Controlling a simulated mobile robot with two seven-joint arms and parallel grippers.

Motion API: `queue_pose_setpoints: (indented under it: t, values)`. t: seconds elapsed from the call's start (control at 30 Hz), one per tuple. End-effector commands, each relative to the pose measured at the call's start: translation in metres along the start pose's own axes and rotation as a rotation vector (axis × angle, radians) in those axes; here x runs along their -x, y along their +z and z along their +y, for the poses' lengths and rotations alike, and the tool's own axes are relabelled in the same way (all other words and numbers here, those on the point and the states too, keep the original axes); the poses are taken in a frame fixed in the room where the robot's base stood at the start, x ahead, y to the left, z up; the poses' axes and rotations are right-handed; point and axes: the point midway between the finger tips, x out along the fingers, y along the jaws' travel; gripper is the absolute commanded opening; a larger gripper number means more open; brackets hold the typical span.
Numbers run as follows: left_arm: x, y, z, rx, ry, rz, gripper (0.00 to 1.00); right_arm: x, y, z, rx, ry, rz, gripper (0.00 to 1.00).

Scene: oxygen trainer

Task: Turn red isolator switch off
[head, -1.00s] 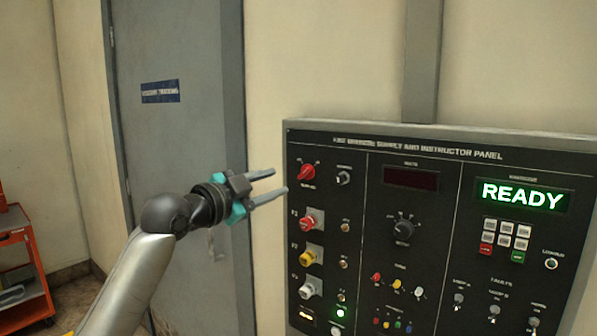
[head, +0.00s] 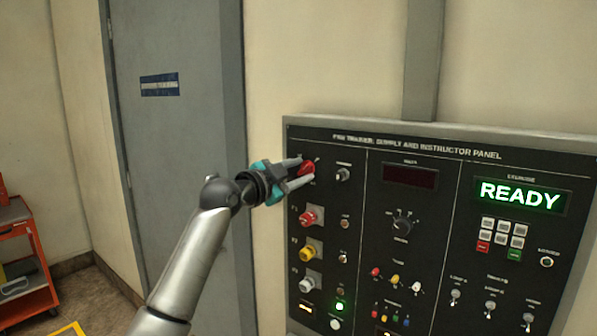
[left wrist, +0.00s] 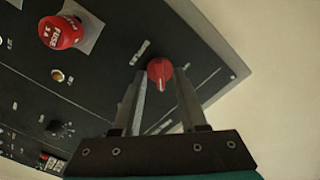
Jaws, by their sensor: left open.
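The red isolator switch (head: 306,168) is a red rotary knob at the top left of the black instructor panel (head: 375,150). My left gripper (head: 308,170) is open, its two fingers reaching the knob from the left. In the left wrist view the red knob (left wrist: 160,72) shows between and just beyond the two open fingertips (left wrist: 158,78). Whether a finger touches it, I cannot tell. The knob's marks are too small to read. My right gripper is not in view.
Below the knob are red (head: 311,217), yellow (head: 311,252) and white (head: 311,282) fuse knobs. A small switch (head: 343,174) sits just to its right. The display (head: 520,195) reads READY. A grey door (head: 180,150) and an orange cart (head: 25,260) stand to the left.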

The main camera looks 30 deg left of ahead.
Motion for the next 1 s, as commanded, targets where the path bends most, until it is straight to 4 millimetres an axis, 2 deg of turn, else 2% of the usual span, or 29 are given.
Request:
queue_pose_setpoints:
  t: [0.07,0.4,0.43,1.0]
  values:
    - [0.0001,-0.0001,0.0001,0.0,0.0,0.0,0.4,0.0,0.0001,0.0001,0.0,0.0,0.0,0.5]
    - [0.0003,0.0,0.0001,0.0,0.0,0.0,0.01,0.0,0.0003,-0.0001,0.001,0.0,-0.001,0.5]
    - [0.0004,0.0,0.0001,0.0,0.0,0.0,0.0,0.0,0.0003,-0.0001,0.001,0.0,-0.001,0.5]
    - [0.0003,0.0,0.0002,0.012,0.001,-0.001,0.0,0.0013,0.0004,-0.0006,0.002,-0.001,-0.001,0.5]
